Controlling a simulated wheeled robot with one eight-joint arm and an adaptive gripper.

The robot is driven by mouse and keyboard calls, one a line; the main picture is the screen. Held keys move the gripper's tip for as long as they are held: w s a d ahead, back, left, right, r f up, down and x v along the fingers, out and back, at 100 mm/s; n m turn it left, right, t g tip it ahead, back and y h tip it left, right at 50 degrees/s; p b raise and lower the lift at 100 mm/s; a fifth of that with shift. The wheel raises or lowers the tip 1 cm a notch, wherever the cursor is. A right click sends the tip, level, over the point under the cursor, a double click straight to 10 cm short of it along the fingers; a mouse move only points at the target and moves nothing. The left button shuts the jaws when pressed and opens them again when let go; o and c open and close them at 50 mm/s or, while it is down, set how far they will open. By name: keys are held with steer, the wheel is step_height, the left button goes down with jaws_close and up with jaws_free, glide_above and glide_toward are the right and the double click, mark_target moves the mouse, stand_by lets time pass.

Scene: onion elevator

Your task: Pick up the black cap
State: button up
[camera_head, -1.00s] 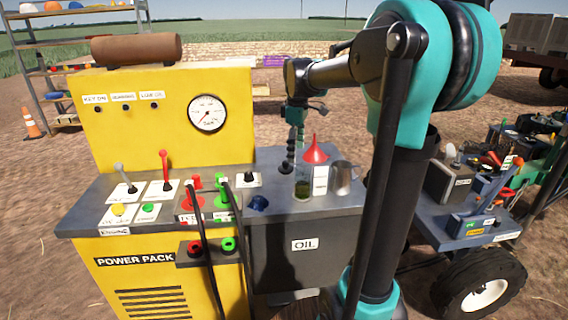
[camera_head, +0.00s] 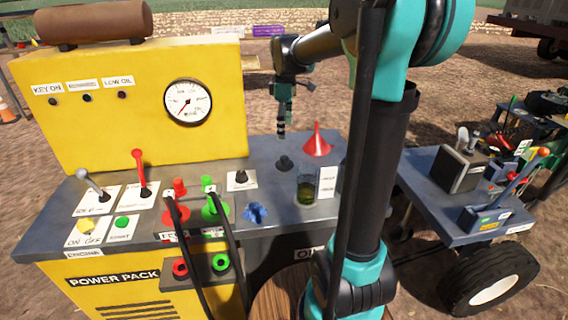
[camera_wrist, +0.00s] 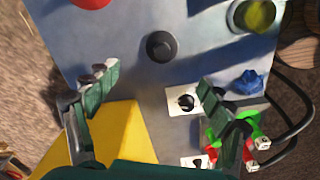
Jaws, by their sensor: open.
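The black cap (camera_head: 284,163) is a small round knob on the grey top of the oil unit, behind the blue star-shaped knob and left of the red funnel. In the wrist view the black cap (camera_wrist: 161,46) stands alone on the grey plate, ahead of the fingers and roughly centred between them. My gripper (camera_head: 281,130) hangs above and slightly behind the cap in the head view, apart from it. In the wrist view my gripper (camera_wrist: 156,88) has its two green-padded fingers spread wide with nothing between them.
The red funnel (camera_head: 317,141) and oil jar (camera_head: 306,189) stand right of the cap. The blue knob (camera_head: 255,213), a black toggle switch (camera_head: 240,179) and red and green hose fittings are nearby. The yellow power pack panel (camera_head: 130,125) rises at left.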

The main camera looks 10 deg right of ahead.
mark_target(285, 157)
step_height(285, 157, down, 13)
steer(key=shift+s+a+f, duration=0.1)
steer(key=shift+s+f, duration=0.05)
steer(key=shift+f, duration=0.05)
stand_by(0.4)
steer(key=c, duration=1.2)
steer(key=shift+r, duration=0.1)
